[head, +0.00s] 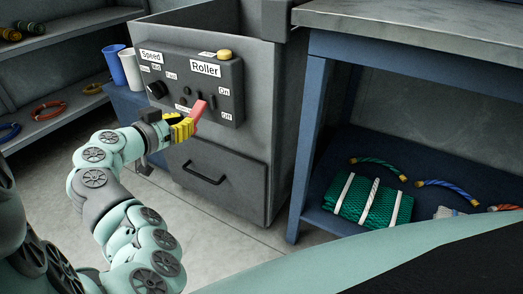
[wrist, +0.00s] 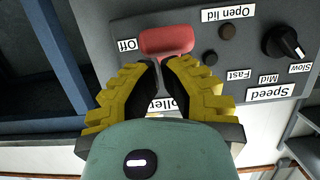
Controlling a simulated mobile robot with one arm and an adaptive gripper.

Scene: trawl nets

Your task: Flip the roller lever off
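The roller lever (head: 200,110) has a red handle and stands out from the dark control panel (head: 173,72), under the Roller label (head: 205,68). The On label (head: 223,91) is above the Off label (head: 227,117), both right of the lever. In the wrist view the red handle (wrist: 167,40) lies beside the Off label (wrist: 127,45). My gripper (wrist: 160,64) has yellow fingers with dark pads, partly open with a narrow gap. Its tips are close to the handle's edge; I cannot tell whether they touch. In the head view my gripper (head: 188,124) is at the handle's lower end.
The panel also has a speed knob (head: 157,90) and a yellow button (head: 225,54). A drawer handle (head: 203,174) is below on the grey cabinet (head: 238,185). A blue-framed bench (head: 307,130) stands right, with a green net bundle (head: 367,202) underneath. Two cups (head: 115,66) stand left.

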